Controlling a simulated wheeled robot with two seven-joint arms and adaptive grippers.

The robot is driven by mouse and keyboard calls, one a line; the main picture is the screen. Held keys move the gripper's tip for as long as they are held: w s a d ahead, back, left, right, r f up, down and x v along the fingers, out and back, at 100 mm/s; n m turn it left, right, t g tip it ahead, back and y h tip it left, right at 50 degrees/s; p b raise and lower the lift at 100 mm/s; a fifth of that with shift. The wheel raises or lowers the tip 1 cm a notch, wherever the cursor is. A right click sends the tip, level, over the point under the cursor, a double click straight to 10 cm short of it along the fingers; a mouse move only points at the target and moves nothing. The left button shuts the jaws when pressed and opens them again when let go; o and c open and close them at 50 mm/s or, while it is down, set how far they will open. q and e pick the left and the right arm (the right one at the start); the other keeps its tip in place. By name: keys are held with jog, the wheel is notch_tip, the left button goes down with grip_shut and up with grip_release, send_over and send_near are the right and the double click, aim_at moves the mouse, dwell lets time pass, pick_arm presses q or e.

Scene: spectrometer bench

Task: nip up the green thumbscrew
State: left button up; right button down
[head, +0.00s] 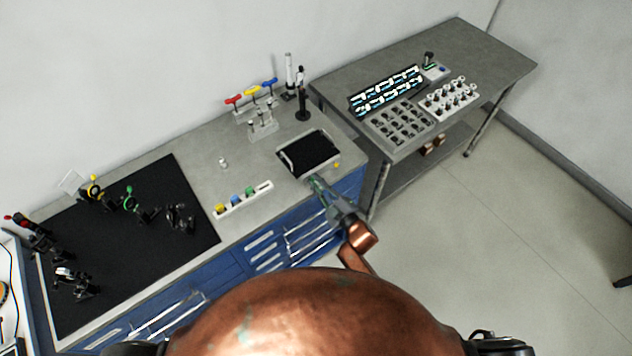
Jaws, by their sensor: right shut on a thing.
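My right gripper (318,186) is at the bench's front edge, just in front of the black-lined tray (283,162). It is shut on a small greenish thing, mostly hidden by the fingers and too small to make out. A green knob-like piece (250,191) stands in a white strip holder (264,187), left of the gripper and apart from it. A green-ringed mount (130,202) stands on the black breadboard (172,172). I cannot tell which green part is the thumbscrew. My left gripper is not in view.
The strip also holds a yellow (219,208) and a blue piece (235,201). A rack (258,122) with red, yellow and blue handles stands behind. Several mounts crowd the breadboard's left side. A second table (480,60) stands right, beyond a gap.

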dwell(0.4)
jog(key=c, duration=2)
grip_release()
jog(key=shift+o, duration=0.2)
jog(key=v, duration=1.2)
